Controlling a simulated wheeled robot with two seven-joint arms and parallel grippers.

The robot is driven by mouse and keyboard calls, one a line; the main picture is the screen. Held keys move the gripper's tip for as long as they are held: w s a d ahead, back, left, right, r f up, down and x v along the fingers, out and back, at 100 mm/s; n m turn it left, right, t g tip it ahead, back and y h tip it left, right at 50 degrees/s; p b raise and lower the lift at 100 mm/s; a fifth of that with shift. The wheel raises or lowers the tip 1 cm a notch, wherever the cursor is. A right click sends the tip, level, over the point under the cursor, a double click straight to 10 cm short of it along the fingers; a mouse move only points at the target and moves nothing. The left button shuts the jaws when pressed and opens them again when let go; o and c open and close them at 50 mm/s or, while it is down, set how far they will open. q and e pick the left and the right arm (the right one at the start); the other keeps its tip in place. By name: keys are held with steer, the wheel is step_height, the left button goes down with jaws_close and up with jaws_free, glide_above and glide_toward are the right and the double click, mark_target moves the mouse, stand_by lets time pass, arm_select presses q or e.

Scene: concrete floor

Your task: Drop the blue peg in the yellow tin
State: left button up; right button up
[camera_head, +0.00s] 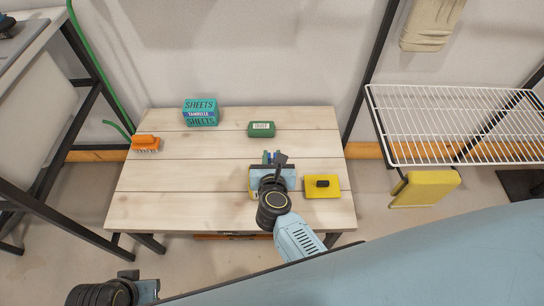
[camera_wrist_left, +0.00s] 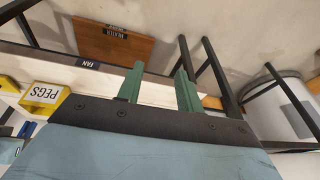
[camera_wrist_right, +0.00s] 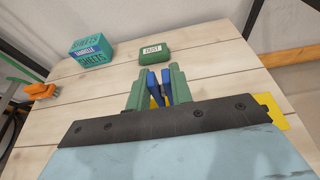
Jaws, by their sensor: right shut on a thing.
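My right gripper (camera_head: 272,158) is over the table's front middle. In the right wrist view its green fingers (camera_wrist_right: 156,88) are shut on the blue peg (camera_wrist_right: 166,85), which looks like a V-shaped clothes peg. The yellow tin (camera_head: 252,190) is mostly hidden under my right gripper in the head view; a bit of yellow also shows between the fingers in the right wrist view. The left wrist view shows a yellow side labelled PEGS (camera_wrist_left: 45,97). I cannot tell whether the peg is inside the tin's rim. My left gripper (camera_wrist_left: 158,85) is open and empty, off the table.
The table's left front (camera_head: 180,205) is clear. A white wire rack (camera_head: 450,120) stands right.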

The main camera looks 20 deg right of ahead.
arm_select(q)
steer(key=shift+d+r, duration=0.25)
steer(key=shift+r, duration=0.55)
arm_select(e)
steer(key=shift+f, duration=0.3)
steer(key=o, duration=1)
steer(key=shift+s, duration=0.15)
arm_select(q)
step_height(320, 180, down, 7)
steer(key=a+p, duration=0.2)
steer(key=shift+s+a, duration=0.25)
steer(key=shift+a, duration=0.15)
arm_select(e)
steer(key=v, duration=1.3)
steer(key=shift+a, duration=0.1)
arm_select(q)
steer(key=shift+r, duration=0.1)
